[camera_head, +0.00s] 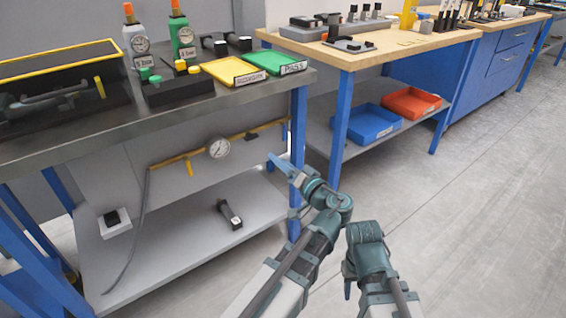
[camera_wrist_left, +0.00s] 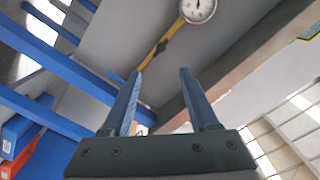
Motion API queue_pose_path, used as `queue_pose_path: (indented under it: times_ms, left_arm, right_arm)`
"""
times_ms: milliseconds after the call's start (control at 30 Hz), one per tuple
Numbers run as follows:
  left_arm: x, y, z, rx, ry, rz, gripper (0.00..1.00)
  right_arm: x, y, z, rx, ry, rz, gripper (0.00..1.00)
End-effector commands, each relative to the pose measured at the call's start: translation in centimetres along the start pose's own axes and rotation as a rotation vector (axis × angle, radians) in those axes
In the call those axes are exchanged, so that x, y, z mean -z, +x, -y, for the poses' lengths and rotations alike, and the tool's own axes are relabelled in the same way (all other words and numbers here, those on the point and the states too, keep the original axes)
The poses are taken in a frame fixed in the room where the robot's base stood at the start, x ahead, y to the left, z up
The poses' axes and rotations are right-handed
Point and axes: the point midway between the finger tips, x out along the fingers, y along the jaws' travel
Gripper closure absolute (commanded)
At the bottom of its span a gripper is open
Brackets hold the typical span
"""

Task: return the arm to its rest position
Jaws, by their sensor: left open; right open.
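My left gripper (camera_head: 281,168) is beside the right end of the grey workbench (camera_head: 150,115), below the level of its top. In the left wrist view the left gripper (camera_wrist_left: 160,74) has its two blue fingers apart, with nothing between them. Beyond the fingers show the bench's underside, a yellow pipe (camera_wrist_left: 160,45) and a gauge (camera_wrist_left: 198,8). My right gripper (camera_head: 347,288) is low in the head view, to the right of the left arm. It is open, partly hidden by its own wrist, and nothing shows in it.
The bench holds a yellow tray (camera_head: 230,68), a green tray (camera_head: 275,60) and bottles. Its blue leg (camera_head: 297,150) stands close to my left gripper. A wooden table (camera_head: 385,52) has a blue bin (camera_head: 366,123) and red bin (camera_head: 411,102) below. The floor at right is clear.

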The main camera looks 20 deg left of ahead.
Motion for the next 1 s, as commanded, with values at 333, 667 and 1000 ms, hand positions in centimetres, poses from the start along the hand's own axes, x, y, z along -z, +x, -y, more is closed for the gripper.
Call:
queue_pose_path:
  times_ms: [333, 667, 1000]
  left_arm:
    - [-8.2, 1.4, -1.5, -0.152, 0.055, 0.302, 0.4]
    - [-20.0, -3.2, -5.9, -0.644, 0.119, 0.794, 0.4]
    - [-22.3, -8.4, -8.0, -1.008, 0.1, 0.951, 0.4]
  right_arm:
    - [0.0, 0.0, 0.0, 0.0, 0.0, 0.0, 0.53]
    - [0.0, 0.0, 0.0, 0.0, 0.0, 0.0, 0.53]
    - [0.0, 0.0, 0.0, 0.0, 0.0, 0.0, 0.53]
